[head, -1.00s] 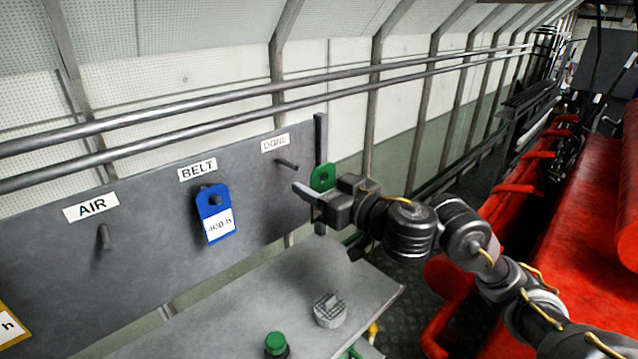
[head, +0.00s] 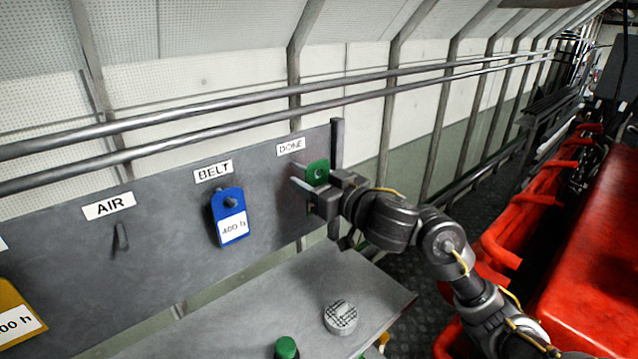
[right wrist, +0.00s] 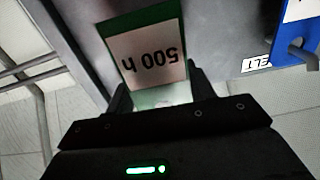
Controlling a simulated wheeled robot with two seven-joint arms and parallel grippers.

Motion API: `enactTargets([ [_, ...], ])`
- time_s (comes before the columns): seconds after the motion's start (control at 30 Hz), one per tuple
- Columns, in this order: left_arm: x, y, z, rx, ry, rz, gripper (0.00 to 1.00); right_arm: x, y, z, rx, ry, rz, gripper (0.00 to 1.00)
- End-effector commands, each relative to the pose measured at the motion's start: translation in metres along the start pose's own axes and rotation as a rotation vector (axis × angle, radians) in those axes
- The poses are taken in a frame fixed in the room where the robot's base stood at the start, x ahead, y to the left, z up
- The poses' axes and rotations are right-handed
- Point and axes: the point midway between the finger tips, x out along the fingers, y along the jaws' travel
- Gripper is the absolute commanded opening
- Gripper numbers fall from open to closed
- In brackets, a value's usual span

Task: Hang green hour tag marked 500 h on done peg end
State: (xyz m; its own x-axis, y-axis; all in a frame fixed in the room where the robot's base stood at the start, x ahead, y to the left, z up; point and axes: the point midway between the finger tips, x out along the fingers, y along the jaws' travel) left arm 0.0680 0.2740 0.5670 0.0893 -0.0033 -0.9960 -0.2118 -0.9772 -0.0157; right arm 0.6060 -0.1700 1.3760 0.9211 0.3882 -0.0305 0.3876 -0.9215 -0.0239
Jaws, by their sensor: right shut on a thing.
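The green hour tag (head: 318,171) is in my right gripper (head: 313,190), in front of the board just below the DONE label (head: 291,147). In the right wrist view the tag (right wrist: 148,58) shows its white "500 h" label upside down, between the two fingers (right wrist: 162,92). The gripper is shut on the tag. My left gripper is not in view.
A blue 400 h tag (head: 231,218) hangs under BELT. The AIR peg (head: 121,237) is bare. A yellow tag (head: 15,318) shows at lower left. Below the board, a grey bench (head: 260,305) holds a round grey cap (head: 340,317) and a green-capped item (head: 287,348).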

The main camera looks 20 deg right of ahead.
Motion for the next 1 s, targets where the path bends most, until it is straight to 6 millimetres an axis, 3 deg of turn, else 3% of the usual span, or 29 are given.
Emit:
enactTargets([
  [0.5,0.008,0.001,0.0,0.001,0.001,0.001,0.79,0.033,0.001,0.002,0.003,0.003,0.0,0.29],
  [1.0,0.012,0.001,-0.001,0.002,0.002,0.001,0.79,0.043,0.002,0.011,0.001,0.001,0.001,0.29],
])
